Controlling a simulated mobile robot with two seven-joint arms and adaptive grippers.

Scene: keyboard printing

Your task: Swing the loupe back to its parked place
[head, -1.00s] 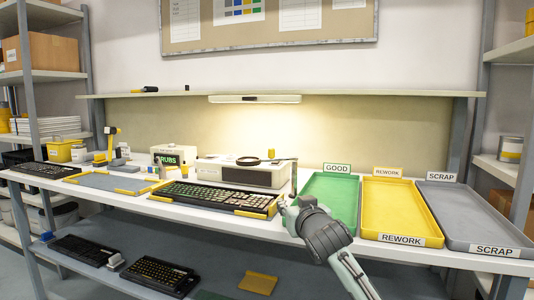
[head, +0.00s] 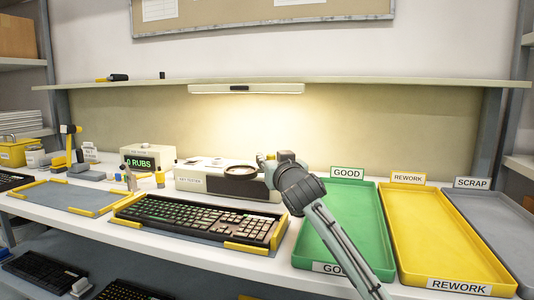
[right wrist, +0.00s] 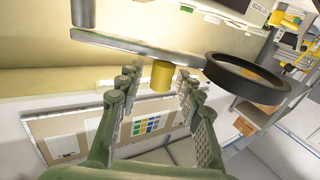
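The loupe is a black ring lens (head: 241,170) over the light box behind the keyboard. In the right wrist view its ring (right wrist: 258,80) hangs at the right, on a flat metal arm (right wrist: 135,46) with a yellow knob (right wrist: 161,76) under it. My right gripper (head: 268,160) is at the right end of the loupe. In the right wrist view its fingers (right wrist: 160,90) are open on either side of the knob, with gaps showing. My left gripper is out of view.
A keyboard (head: 200,219) lies on the bench in front of the loupe. Green (head: 343,215), yellow (head: 440,240) and grey (head: 500,225) trays stand to the right. A counter box reading RUBS (head: 148,158) stands at the left. A lamp (head: 246,89) hangs above.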

